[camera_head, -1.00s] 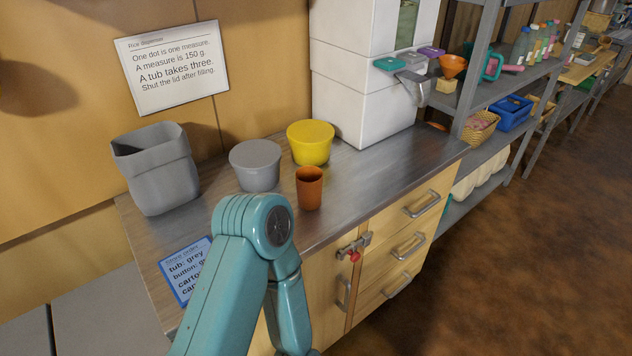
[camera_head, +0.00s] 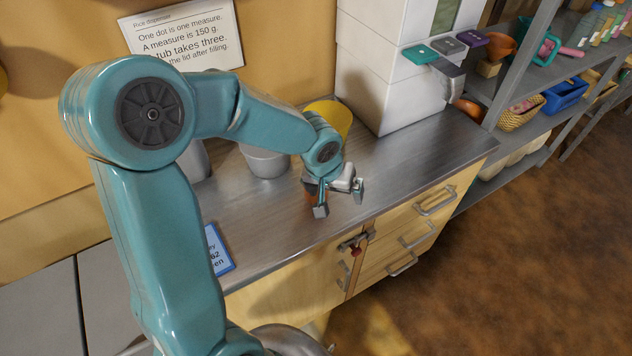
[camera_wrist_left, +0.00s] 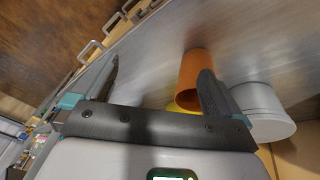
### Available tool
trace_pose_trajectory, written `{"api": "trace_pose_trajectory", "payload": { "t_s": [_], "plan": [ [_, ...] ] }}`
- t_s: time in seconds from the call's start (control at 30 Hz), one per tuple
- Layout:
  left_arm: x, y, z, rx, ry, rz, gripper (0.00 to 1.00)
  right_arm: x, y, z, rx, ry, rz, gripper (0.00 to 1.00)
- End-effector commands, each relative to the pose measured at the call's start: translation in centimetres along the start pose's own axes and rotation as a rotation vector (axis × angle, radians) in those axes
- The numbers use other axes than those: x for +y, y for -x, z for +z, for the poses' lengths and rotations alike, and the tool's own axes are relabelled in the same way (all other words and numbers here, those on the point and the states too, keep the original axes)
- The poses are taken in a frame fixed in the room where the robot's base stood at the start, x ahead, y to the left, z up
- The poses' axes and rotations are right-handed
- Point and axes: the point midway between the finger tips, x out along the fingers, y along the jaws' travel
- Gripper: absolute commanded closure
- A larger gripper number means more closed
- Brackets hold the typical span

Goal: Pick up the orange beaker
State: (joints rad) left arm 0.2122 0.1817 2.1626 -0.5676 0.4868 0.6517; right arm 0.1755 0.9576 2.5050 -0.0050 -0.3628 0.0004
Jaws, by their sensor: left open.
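The orange beaker (camera_head: 308,190) stands on the metal worktop, mostly hidden behind my left gripper (camera_head: 339,198) in the head view. In the left wrist view the beaker (camera_wrist_left: 192,70) shows larger, its open rim toward the camera. My left gripper (camera_wrist_left: 160,88) is open and empty. One dark finger overlaps the beaker's edge in that view; the other finger is well to the left of it. I cannot tell whether the finger touches the beaker. My right gripper is not in view.
A grey tub (camera_head: 265,163) and a yellow tub (camera_head: 331,115) stand close behind the beaker. A white dispenser (camera_head: 385,85) stands at the back right. A blue-edged card (camera_head: 220,250) lies near the front left. The worktop (camera_head: 420,160) is clear to the right.

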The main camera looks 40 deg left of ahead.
Motion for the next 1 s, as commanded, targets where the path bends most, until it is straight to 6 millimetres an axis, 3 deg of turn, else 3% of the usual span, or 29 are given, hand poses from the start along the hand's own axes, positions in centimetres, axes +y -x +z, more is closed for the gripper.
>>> {"api": "trace_pose_trajectory", "payload": {
  "t_s": [0.03,0.1,0.2,0.27,0.63,1.0],
  "plan": [
    [-1.7,2.8,-1.5,0.053,0.038,-0.043,0.00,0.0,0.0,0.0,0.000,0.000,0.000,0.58],
    [-3.5,5.3,-2.5,0.096,0.085,-0.094,0.00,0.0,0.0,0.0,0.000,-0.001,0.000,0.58],
    [-5.2,7.4,-3.1,0.131,0.127,-0.138,0.00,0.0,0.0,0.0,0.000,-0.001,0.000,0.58],
    [-5.7,7.4,-3.2,0.137,0.137,-0.151,0.00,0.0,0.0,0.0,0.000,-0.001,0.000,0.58],
    [-7.0,-0.7,-4.4,0.134,0.136,-0.150,0.00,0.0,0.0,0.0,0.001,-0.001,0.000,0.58],
    [-7.2,-4.7,-5.3,0.135,0.135,-0.148,0.00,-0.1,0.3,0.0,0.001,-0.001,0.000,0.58]
  ]
}}
